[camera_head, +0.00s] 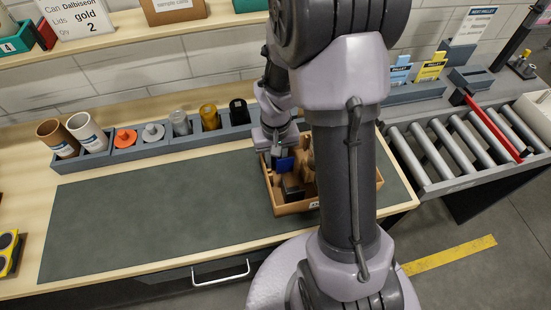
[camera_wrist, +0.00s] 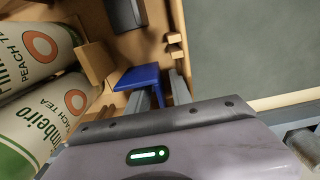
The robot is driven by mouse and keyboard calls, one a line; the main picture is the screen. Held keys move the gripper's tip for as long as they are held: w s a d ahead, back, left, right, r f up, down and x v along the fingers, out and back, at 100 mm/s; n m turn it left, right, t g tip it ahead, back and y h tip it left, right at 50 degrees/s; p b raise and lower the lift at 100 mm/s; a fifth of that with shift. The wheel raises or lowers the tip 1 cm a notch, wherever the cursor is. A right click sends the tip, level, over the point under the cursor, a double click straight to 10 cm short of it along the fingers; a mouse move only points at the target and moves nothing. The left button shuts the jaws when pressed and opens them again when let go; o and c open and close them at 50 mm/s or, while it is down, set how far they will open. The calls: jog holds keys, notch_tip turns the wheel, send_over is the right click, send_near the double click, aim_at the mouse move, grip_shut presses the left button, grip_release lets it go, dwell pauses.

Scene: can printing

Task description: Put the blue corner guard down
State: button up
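The blue corner guard (camera_wrist: 138,76) is an L-shaped piece inside the wooden box (camera_wrist: 205,12) in the wrist view. My gripper (camera_wrist: 162,92) has its grey fingers on either side of the guard's upright flange and appears shut on it. In the head view, the blue guard (camera_head: 284,163) shows just below my gripper (camera_head: 279,153), over the left part of the box (camera_head: 290,209). Whether the guard touches the box floor or wall is not clear. My arm hides part of the box.
Two peach tea cans (camera_wrist: 35,48) lie in the box beside the guard. A dark block (camera_wrist: 126,14) is at the box's far end. The green mat (camera_head: 150,210) left of the box is clear. A roller conveyor (camera_head: 455,145) stands to the right.

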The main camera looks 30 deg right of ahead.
notch_tip(320, 180, up, 12)
jog(key=p, duration=0.4)
jog(key=shift+p, duration=0.3)
jog(key=s+a+r+t+y, duration=0.1)
jog(key=s+a+r+t, duration=0.2)
jog(key=s+a+r, duration=0.3)
jog(key=s+a+r+m+t+y, duration=0.1)
jog(key=s+a+r+t, duration=0.1)
jog(key=s+a+r, duration=0.5)
notch_tip(320, 180, up, 4)
jog(key=shift+a+r+t, duration=0.1)
jog(key=shift+a+t, duration=0.05)
jog(key=shift+t, duration=0.25)
notch_tip(320, 180, down, 7)
jog(key=b, duration=0.6)
jog(key=shift+r+b, duration=0.15)
jog(key=shift+b, duration=0.25)
jog(key=shift+s, duration=0.1)
